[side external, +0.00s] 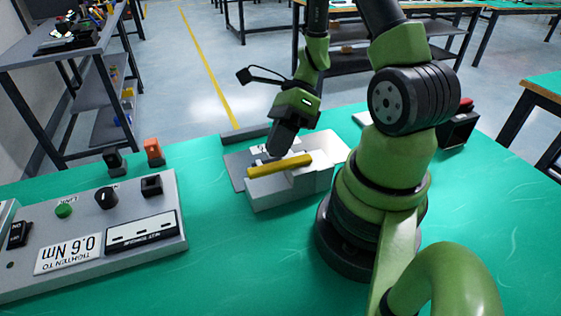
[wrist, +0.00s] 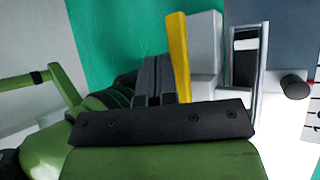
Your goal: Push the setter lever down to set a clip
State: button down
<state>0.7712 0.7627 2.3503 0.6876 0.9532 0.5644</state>
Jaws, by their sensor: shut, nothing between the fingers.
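The setter lever (side external: 280,165) is a yellow bar lying nearly level over the pale setter block (side external: 290,190) in the side view. In the wrist view the lever (wrist: 179,55) runs upright in the picture beside the pale block (wrist: 204,38). My gripper (side external: 276,148) points downward just behind the lever, close to its middle. In the wrist view its dark fingers (wrist: 154,72) are together and empty, left of the lever. Whether the fingers touch the lever cannot be told. No clip can be made out clearly.
A metal frame with a dark slot (wrist: 246,50) and a black knob (wrist: 294,84) sit right of the block. A grey control panel (side external: 90,235) lies at left, with an orange part (side external: 153,151) and a black part (side external: 114,161) behind it. Green table between is clear.

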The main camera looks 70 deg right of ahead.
aim_at(279, 161)
dwell(0.8)
jog(key=shift+f, duration=0.4)
jog(key=shift+f, duration=0.8)
dwell(0.8)
jog(key=shift+r, duration=1.25)
jog(key=shift+r, duration=2.5)
